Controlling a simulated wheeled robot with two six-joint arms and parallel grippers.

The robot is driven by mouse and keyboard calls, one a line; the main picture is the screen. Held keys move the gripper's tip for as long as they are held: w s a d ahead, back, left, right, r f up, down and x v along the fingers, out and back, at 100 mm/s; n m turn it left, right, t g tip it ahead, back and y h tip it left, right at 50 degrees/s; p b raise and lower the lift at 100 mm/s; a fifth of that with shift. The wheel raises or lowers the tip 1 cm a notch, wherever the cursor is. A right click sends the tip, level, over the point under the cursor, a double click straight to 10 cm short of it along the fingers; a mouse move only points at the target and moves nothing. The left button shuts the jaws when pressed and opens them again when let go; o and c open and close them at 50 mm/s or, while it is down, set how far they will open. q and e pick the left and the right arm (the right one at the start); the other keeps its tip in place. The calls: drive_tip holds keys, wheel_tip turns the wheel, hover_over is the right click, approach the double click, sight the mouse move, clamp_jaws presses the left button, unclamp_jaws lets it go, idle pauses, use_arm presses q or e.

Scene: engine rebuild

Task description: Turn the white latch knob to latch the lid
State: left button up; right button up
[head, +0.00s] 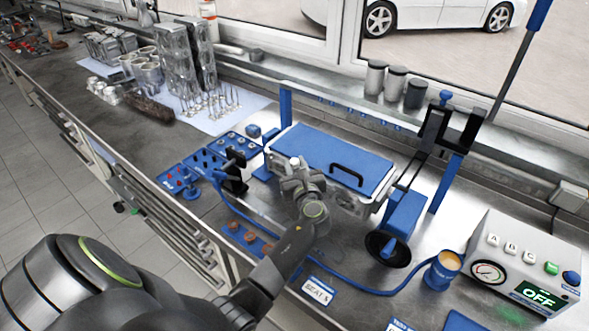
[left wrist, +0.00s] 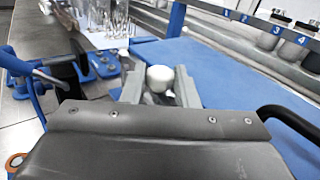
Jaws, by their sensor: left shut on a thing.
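The white latch knob (left wrist: 160,78) shows in the left wrist view, between the two grey fingers of my left gripper (left wrist: 160,88). The fingers are shut on its sides. In the head view my left gripper (head: 296,167) is at the front left of the box, and it mostly hides the knob there. The blue lid (head: 325,153) lies flat on the metal box (head: 350,203), with a black handle (head: 347,175) near its front edge. The lid's blue top also fills the right of the left wrist view (left wrist: 225,80). My right gripper is not in view.
A blue lever stand (head: 405,212) with a black wheel is right of the box. A control unit (head: 525,262) reading OFF stands far right. Blue trays (head: 205,162) lie left of the box. A blue hose (head: 370,289) crosses the bench in front to an orange-topped cup (head: 442,270).

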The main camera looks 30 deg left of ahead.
use_arm(q)
drive_tip(key=shift+w+d+f+n+g+y+b, duration=0.1)
drive_tip(key=shift+n+g+y+b, duration=0.1)
drive_tip(key=shift+n+g+y, duration=0.3)
drive_tip(key=shift+f+n+g+y+b, duration=0.1)
drive_tip(key=shift+n+g+y+b, duration=0.15)
drive_tip(key=shift+g, duration=0.35)
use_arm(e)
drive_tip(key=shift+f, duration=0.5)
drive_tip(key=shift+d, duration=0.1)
use_arm(q)
drive_tip(key=o, duration=1)
drive_tip(key=shift+r, duration=0.1)
drive_tip(key=shift+n, duration=0.25)
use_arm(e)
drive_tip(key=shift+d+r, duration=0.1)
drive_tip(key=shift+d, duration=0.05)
